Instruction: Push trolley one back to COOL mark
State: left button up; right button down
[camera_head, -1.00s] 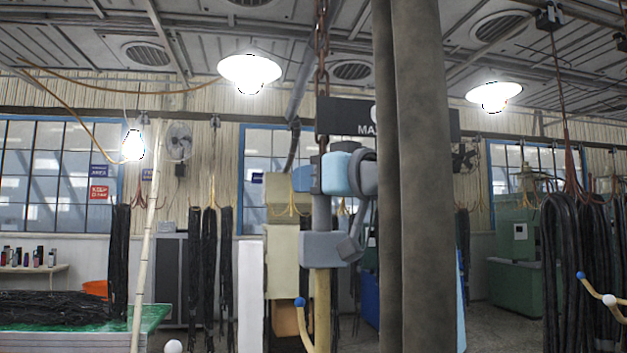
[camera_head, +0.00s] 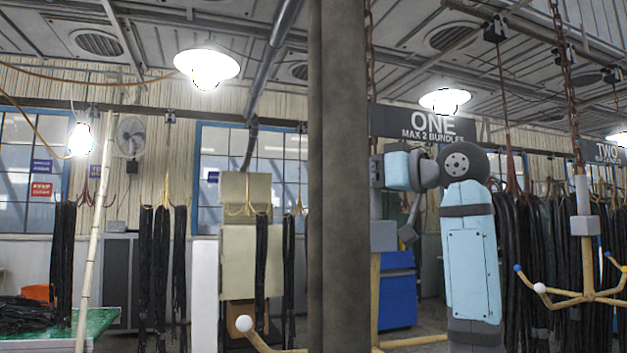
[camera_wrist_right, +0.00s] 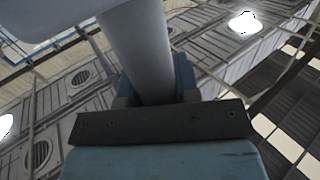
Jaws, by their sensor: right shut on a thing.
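Trolley one hangs from a rusty chain in the head view, beside the sign ONE, MAX 2 BUNDLES (camera_head: 424,124). Its grey block (camera_head: 384,237) and yellow stem (camera_head: 375,300) show below my gripper. A yellow arm with a white ball tip (camera_head: 245,323) reaches left, low down. My right gripper (camera_head: 378,170), on its light blue arm, is shut on the trolley's grey post. The post (camera_wrist_right: 140,50) stands between the fingers in the right wrist view. A thick dark upright shape (camera_head: 336,180) hides part of the trolley. I see no COOL mark. My left gripper is not in view.
Trolley two (camera_head: 584,225), with ball-tipped yellow arms, hangs at the right near the TWO sign (camera_head: 605,152). Dark hose bundles (camera_head: 515,240) hang behind my right arm. More hoses (camera_head: 160,250) hang left. A green-topped table (camera_head: 100,322) stands lower left.

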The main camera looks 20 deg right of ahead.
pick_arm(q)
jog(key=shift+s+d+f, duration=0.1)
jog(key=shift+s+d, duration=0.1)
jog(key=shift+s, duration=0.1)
pick_arm(e)
jog(key=d, duration=0.7)
jog(key=shift+d, duration=0.2)
